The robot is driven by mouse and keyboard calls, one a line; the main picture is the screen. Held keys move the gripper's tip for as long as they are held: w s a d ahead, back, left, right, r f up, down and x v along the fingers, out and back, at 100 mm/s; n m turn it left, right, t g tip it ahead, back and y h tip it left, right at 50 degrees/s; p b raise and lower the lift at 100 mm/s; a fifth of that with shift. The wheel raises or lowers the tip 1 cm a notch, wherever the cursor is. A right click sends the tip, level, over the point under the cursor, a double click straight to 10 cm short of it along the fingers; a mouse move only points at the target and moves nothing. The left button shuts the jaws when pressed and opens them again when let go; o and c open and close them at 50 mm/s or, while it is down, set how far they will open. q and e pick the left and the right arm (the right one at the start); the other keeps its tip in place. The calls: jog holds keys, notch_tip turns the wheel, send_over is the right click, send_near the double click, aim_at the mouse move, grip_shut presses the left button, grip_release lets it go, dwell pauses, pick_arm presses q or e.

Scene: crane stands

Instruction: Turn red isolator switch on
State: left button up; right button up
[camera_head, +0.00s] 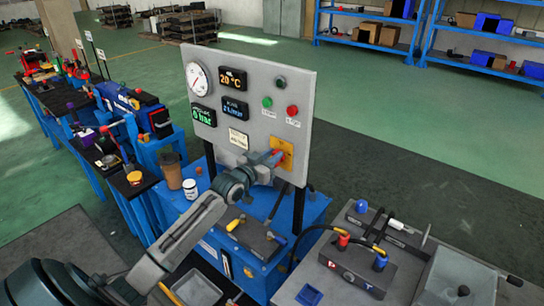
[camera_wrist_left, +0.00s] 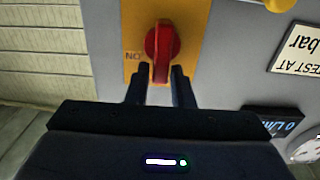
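The red isolator switch (camera_head: 279,153) sits on a yellow plate (camera_head: 287,146) on the upright grey panel. In the left wrist view its red knob (camera_wrist_left: 162,42) shows clearly, with the handle pointing down the picture, in line with the plate's long side. Lettering beside it is partly visible. My left gripper (camera_head: 272,159) is at the switch. In the left wrist view its fingers (camera_wrist_left: 160,80) are apart, one on each side of the handle's lower end, with a gap showing on both sides. My right gripper is not in view.
The panel (camera_head: 256,75) also carries a round gauge (camera_head: 197,79), displays, and green (camera_head: 267,102) and red (camera_head: 292,111) buttons. A brown cup (camera_head: 172,175) and white jar (camera_head: 190,189) stand left of my arm. A bench with cabled blocks (camera_head: 357,262) is at right.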

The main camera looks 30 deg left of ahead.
pick_arm(q)
grip_shut()
